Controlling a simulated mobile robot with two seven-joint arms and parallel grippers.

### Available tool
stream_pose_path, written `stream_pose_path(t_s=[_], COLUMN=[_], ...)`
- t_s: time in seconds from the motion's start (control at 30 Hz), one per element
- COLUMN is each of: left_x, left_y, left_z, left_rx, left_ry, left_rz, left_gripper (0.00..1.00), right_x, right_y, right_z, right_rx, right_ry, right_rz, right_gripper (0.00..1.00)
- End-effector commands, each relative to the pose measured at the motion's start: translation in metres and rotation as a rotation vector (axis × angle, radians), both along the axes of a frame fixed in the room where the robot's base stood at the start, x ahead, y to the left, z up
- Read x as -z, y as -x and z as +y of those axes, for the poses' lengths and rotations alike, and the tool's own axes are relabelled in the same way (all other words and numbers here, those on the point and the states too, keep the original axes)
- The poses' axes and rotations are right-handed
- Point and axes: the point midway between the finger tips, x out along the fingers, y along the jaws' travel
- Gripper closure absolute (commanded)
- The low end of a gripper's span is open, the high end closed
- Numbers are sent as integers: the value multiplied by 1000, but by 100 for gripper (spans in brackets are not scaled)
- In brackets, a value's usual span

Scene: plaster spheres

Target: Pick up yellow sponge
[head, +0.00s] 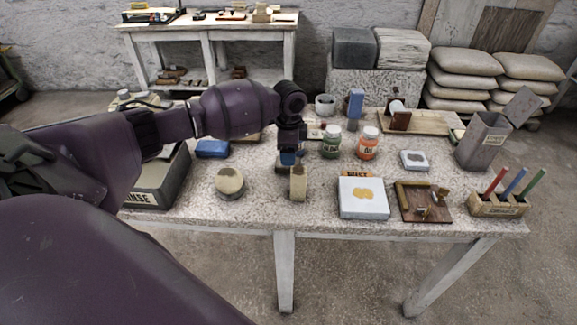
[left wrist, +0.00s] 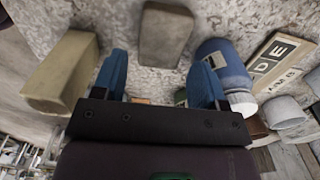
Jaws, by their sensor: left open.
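A tan-yellow block (head: 298,184), which I take for the yellow sponge, stands near the table's front edge in the head view. My left gripper (head: 288,160) hangs just behind it, pointing down. In the left wrist view a dull yellow block (left wrist: 62,75) lies left of the fingers and appears to be the same one. My left gripper (left wrist: 160,78) is open there, its blue fingers apart and nothing held. A grey-brown block (left wrist: 166,35) lies beyond the gap between them. My right gripper does not show.
The table (head: 260,215) is crowded. A round pale piece (head: 229,181) stands left of the block, and a white slab (head: 363,197) lies right. A green jar (head: 330,141) and an orange jar (head: 367,142) stand behind. A blue jar (left wrist: 222,65) is close to the right finger.

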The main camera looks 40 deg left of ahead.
Motion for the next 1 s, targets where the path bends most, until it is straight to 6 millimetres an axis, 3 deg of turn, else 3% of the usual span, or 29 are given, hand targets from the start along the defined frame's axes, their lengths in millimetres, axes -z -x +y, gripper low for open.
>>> stream_pose_path(t_s=[0.17, 0.43, 0.7, 0.93, 1.0], left_x=[12, 48, 51, 50, 50], left_y=[0, 1, 0, 0, 0], left_z=[1, 4, 4, 4, 4], left_rx=[0, 0, 0, 0, 0], left_ry=[1, 1, 0, 0, 0], left_rz=[1, 2, -2, -2, -2], left_gripper=[34, 34, 34, 68, 73], right_x=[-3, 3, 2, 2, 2], right_y=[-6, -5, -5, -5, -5], right_z=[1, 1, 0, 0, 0], right_rx=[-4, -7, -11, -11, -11], right_ry=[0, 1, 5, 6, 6], right_rz=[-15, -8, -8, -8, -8], right_gripper=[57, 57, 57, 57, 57])
